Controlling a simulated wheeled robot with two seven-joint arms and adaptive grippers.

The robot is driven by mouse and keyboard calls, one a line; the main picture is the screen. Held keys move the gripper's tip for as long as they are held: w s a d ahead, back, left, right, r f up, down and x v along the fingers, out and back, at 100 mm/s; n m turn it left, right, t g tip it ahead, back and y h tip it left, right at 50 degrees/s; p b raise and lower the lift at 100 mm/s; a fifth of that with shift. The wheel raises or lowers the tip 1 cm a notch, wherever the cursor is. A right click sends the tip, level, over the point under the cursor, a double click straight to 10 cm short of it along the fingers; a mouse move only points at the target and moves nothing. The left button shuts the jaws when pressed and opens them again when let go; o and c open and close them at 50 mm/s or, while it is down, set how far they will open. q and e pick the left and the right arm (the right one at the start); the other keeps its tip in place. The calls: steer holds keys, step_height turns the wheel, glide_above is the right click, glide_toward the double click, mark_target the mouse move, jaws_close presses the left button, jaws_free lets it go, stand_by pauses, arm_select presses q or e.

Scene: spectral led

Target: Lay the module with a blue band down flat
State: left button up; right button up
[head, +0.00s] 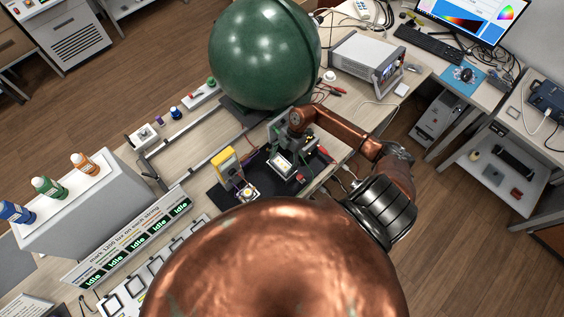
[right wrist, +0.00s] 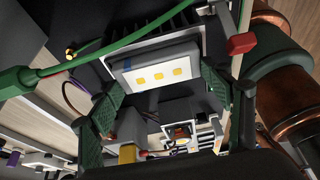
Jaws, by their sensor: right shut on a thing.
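The module with a blue band (right wrist: 160,70) has a pale face with three yellow squares, a small blue band at its left end and dark fins behind. My right gripper (right wrist: 163,88) is shut on it, with one green finger at each end. In the head view the module (head: 283,163) is below my right gripper (head: 287,145), above or on the dark mat (head: 230,196). Its bright face looks tilted; I cannot tell whether it touches the mat. My left gripper is not in view.
A second module (head: 247,193) sits on the mat beside a yellow meter (head: 226,163). A big green sphere (head: 265,55) stands behind. A grey instrument (head: 367,62) is at the back right. A sign reading "idle" (head: 130,240) and several bottles are at the left.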

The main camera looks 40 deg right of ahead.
mark_target(279, 167)
steer(key=o, duration=0.6)
steer(key=c, duration=0.8)
steer(key=shift+r, duration=0.2)
steer(key=shift+r+p, duration=1.2)
steer(key=shift+p, duration=0.25)
steer(key=shift+r, duration=0.15)
steer(key=shift+r+p, duration=0.35)
steer(key=shift+p, duration=0.3)
